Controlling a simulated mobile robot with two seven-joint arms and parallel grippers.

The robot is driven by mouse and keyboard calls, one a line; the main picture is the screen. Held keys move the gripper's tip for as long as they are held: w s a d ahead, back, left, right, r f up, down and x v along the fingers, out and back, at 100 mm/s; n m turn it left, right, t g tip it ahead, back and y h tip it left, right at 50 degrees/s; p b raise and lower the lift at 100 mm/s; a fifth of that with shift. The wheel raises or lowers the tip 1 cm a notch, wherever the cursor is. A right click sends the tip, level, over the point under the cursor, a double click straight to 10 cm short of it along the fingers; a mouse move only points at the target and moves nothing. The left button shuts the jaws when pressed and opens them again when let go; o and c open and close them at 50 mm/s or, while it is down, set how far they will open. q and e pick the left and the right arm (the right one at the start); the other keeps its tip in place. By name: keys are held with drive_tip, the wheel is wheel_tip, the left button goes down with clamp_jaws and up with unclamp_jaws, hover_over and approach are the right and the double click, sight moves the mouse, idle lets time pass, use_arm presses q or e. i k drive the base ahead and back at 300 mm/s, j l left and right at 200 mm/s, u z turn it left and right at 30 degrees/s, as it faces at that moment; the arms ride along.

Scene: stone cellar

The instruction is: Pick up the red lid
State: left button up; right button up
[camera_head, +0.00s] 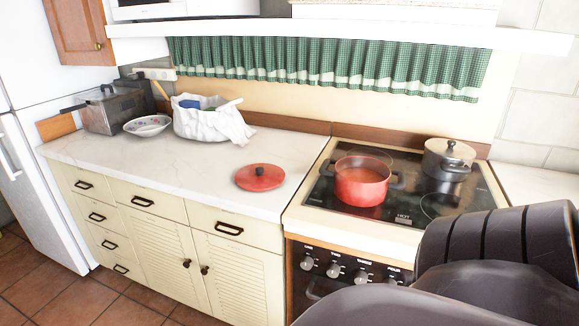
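The red lid (260,177) lies flat on the white marble-look countertop (190,168), left of the stove. It is round with a black knob on top, and nothing covers it. A red pot (361,181) without a lid stands on the black stove top (412,200); it has dark side handles. One of my dark arms fills the lower right corner. Neither gripper's fingers show in the head view, so I see no contact with the lid.
A grey lidded pot (447,159) stands at the stove's back right. A white cloth-like bag (211,121), a patterned bowl (148,125) and a metal fryer (109,110) stand on the counter's left. The counter around the lid is clear. Drawers and cupboard doors line the front below.

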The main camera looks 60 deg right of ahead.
sight(257, 176)
drive_tip(key=z, duration=1.6)
